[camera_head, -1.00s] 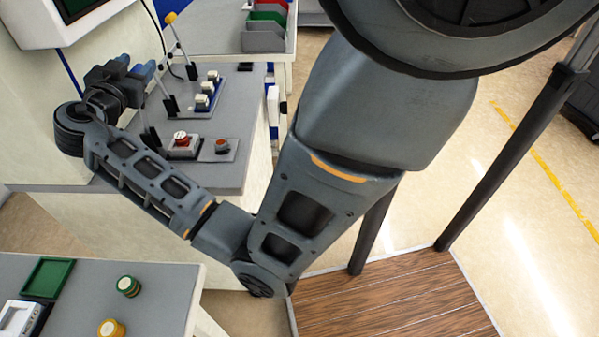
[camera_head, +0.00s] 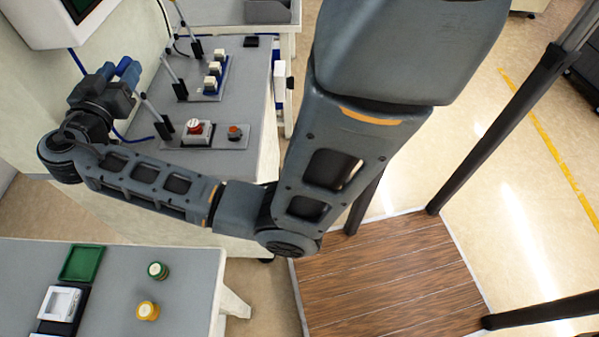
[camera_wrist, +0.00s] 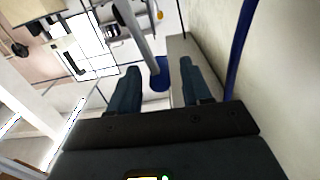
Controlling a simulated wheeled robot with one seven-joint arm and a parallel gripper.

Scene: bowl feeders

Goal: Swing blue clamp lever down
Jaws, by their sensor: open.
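The blue clamp lever stands raised on the far bench, a thin grey rod with a blue knob (camera_head: 132,74) at its top in the head view. In the wrist view the blue knob (camera_wrist: 158,76) sits in the gap between the two fingers, with its grey rod running up and left. My gripper (camera_wrist: 161,68) is open, one finger on either side of the knob. I cannot tell whether a finger touches it. In the head view my gripper (camera_head: 120,70) is beside the knob and partly hidden by my wrist.
More upright levers stand behind on the bench (camera_head: 235,105). A red button box (camera_head: 197,130), a small orange-red knob (camera_head: 235,132) and white-and-blue switches (camera_head: 213,78) are to the right. A grey screen housing overhangs at upper left. The near table (camera_head: 190,270) holds green and yellow stacks.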

